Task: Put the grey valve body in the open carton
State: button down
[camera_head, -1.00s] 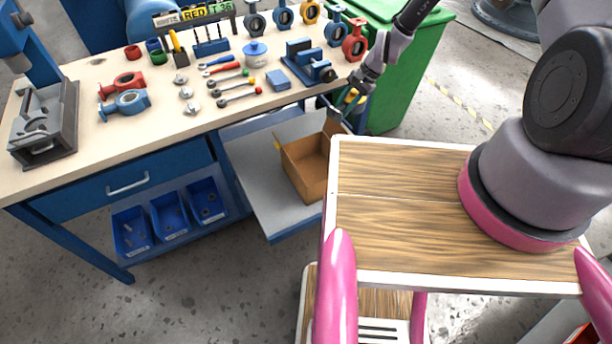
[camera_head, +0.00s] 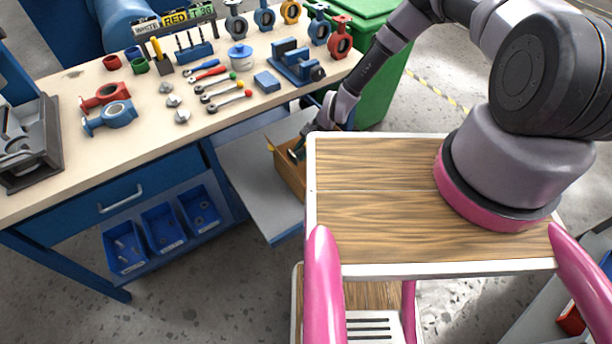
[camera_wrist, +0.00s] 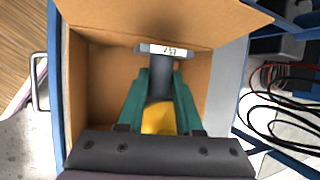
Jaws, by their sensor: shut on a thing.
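The open carton (camera_head: 287,178) is brown and sits on the grey lower shelf of the bench, partly hidden by my wooden top. My gripper (camera_head: 298,152) reaches down into its mouth. In the wrist view my gripper (camera_wrist: 160,76) has green fingers shut on a grey valve body (camera_wrist: 159,89) with a white label at its far end. The valve body is inside the outline of the carton (camera_wrist: 95,85), near its far wall. A yellow part shows between the fingers. Whether the valve body touches the carton floor cannot be told.
Several valves stand along the bench's back, including a red one (camera_head: 340,38). Tools and a blue vise (camera_head: 297,62) lie on the bench top (camera_head: 150,135). A carton flap (camera_wrist: 190,18) stands beyond the gripper. A green bin (camera_head: 385,95) is to the right.

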notch_tip(320, 180, down, 10)
jog(key=shift+f, duration=0.2)
dwell(0.3)
jog(key=shift+f, duration=0.1)
jog(key=shift+f, duration=0.5)
jog(key=c, duration=0.6)
grip_release()
jog(key=shift+r, duration=0.55)
jog(key=v, duration=1.2)
jog(key=shift+s, duration=0.1)
jog(key=shift+r, duration=0.1)
